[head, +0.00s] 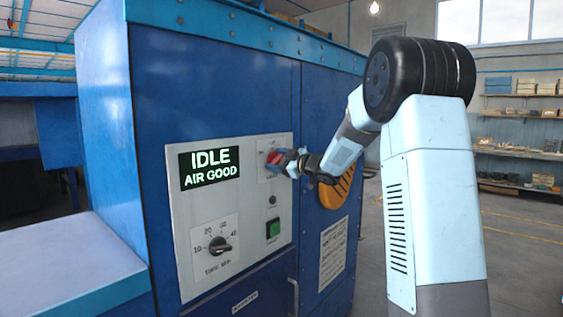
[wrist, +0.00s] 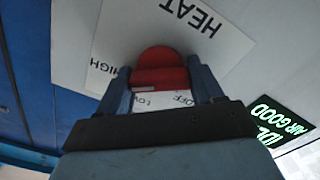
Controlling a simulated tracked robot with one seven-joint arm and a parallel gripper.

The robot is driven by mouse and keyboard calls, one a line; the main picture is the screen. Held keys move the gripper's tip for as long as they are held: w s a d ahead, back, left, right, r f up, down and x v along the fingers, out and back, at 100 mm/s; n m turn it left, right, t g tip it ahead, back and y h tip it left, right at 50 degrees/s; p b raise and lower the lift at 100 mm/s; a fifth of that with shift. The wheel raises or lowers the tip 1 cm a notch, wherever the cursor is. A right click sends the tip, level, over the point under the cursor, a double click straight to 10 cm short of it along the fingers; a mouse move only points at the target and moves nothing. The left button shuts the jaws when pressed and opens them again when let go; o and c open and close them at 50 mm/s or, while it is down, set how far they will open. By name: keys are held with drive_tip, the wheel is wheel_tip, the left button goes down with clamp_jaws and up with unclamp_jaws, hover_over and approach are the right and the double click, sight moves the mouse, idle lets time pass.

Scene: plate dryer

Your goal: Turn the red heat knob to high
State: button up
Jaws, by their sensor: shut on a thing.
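The red heat knob (wrist: 158,62) sits on a white label plate (wrist: 228,45) in the wrist view. The plate reads HEAT at upper right, HIGH at left, and OFF and LOW below the knob; the lettering appears rotated. The blue fingers of my gripper (wrist: 158,88) stand on either side of the knob and are shut on it. In the head view my gripper (head: 284,161) is at the upper right of the control panel, and a little red of the knob (head: 272,157) shows beside it. I cannot tell which mark the knob points to.
The display (head: 209,167) reads IDLE, AIR GOOD. A black timer dial (head: 220,245) is at the panel's lower left, and a green button (head: 273,229) is below my gripper. A yellow-orange vented disc (head: 339,188) is to the right. A blue-edged table (head: 65,262) stands at left.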

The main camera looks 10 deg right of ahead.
drive_tip(key=shift+a+f+m, duration=0.2)
drive_tip(key=shift+m, duration=0.6)
drive_tip(key=shift+r, duration=0.2)
drive_tip(key=shift+c, duration=0.3)
drive_tip(key=o, duration=1.1)
drive_tip(key=shift+c, duration=0.2)
drive_tip(key=shift+d, duration=0.1)
drive_tip(key=shift+s+d, duration=0.1)
drive_tip(key=shift+d, duration=0.05)
drive_tip(key=v, duration=1.3)
drive_tip(key=shift+s+d, duration=0.1)
drive_tip(key=shift+s, duration=0.05)
